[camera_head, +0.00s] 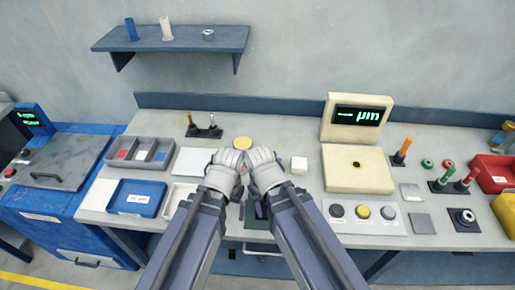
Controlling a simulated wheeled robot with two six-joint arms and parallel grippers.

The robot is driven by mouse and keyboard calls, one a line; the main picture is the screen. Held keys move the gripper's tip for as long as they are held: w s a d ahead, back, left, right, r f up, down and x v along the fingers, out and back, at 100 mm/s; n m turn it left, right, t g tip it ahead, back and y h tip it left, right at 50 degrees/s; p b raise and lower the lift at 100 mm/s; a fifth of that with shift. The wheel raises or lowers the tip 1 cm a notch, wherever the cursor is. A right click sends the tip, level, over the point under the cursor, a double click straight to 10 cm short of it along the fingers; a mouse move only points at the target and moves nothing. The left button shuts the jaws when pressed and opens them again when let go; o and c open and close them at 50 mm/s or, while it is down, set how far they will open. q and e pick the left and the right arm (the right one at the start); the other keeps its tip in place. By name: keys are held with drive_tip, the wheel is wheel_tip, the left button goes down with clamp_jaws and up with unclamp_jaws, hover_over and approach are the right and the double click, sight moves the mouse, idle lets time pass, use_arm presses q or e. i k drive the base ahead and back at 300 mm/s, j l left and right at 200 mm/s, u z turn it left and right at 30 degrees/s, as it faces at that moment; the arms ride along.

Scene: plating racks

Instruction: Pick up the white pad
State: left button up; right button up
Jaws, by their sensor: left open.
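A flat white pad (190,161) lies on the grey bench to the left of my grippers, beside the divided grey tray. A smaller, thicker white block (299,165) stands to the right of my grippers. My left gripper (228,158) is open over the middle of the bench, just right of the flat pad and apart from it. My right gripper (261,156) is close beside it, left of the white block; its jaws are too small to judge. A round yellow disc (242,142) lies just beyond both grippers. My arms hide part of the bench front.
The divided grey tray (138,152) and a blue tray (137,197) are at the left. A cream instrument with a display (357,167) stands right of centre, with a button panel (363,227) in front. A wall shelf (172,38) hangs above.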

sight(298, 164)
drive_tip(key=l+u, duration=0.25)
drive_tip(key=u, duration=0.15)
drive_tip(key=k+l+u, duration=0.1)
drive_tip(key=l+u, duration=0.25)
drive_tip(key=j, duration=0.1)
